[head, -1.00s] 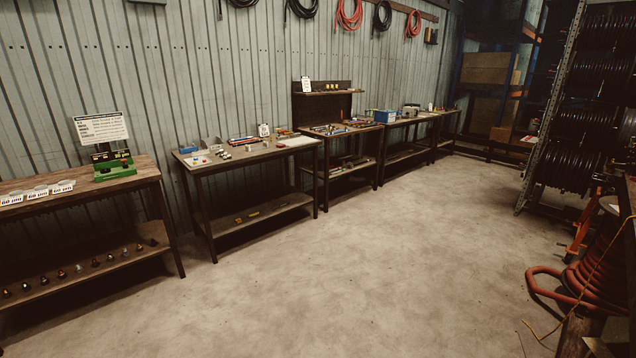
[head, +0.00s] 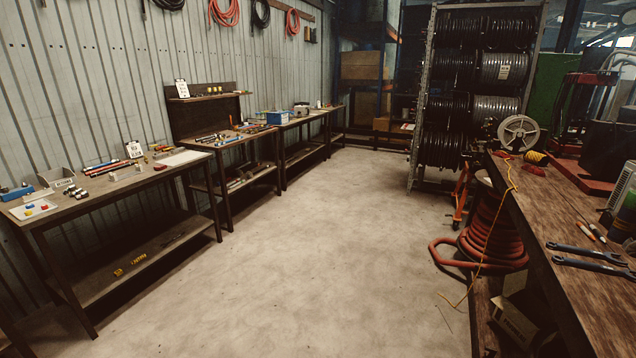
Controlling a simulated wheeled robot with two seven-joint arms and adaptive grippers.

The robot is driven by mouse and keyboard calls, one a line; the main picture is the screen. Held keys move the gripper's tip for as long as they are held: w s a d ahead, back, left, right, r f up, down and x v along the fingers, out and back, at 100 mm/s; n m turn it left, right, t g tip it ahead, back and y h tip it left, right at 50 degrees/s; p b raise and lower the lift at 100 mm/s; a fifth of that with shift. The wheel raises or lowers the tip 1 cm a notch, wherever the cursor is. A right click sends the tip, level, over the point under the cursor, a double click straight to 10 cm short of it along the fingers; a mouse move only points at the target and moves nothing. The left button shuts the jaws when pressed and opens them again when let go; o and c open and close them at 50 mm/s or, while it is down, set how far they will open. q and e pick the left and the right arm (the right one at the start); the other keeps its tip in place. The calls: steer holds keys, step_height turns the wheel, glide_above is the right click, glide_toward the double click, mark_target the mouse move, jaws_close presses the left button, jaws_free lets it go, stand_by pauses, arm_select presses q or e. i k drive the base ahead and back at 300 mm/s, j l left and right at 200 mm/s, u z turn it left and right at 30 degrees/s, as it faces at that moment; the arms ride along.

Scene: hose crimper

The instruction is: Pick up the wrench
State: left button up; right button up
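Two dark open-end wrenches lie side by side on the wooden workbench (head: 540,220) at the right. One wrench (head: 578,251) lies a little farther back, and the other wrench (head: 597,266) lies just in front of it. Both run toward the right edge of the head view, and their right ends are near or past that edge. Neither of my grippers shows in the head view.
Orange-handled tools (head: 592,230) lie behind the wrenches. A red hose coil (head: 492,240) stands on the floor left of the bench. A hose reel rack (head: 470,90) stands behind. Tables (head: 110,196) line the left wall. The concrete floor (head: 290,260) between is clear.

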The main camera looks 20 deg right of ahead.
mark_target(583, 264)
steer(key=i+l+z, duration=0.1)
steer(key=i+z, duration=0.65)
steer(key=z, duration=0.15)
steer(key=i+z, duration=0.3)
steer(key=z, duration=0.15)
steer(key=i+j+z, duration=0.1)
steer(key=i+z, duration=0.2)
steer(key=z, duration=0.15)
steer(key=i+z, duration=0.2)
steer(key=z, duration=0.25)
steer(key=i+j+z, duration=0.15)
steer(key=z, duration=0.3)
steer(key=i+j+z, duration=0.1)
steer(key=z, duration=0.25)
steer(key=i+j+z, duration=0.2)
steer(key=z, duration=0.15)
steer(key=i+j+z, duration=0.2)
steer(key=z, duration=0.15)
steer(key=i, duration=0.1)
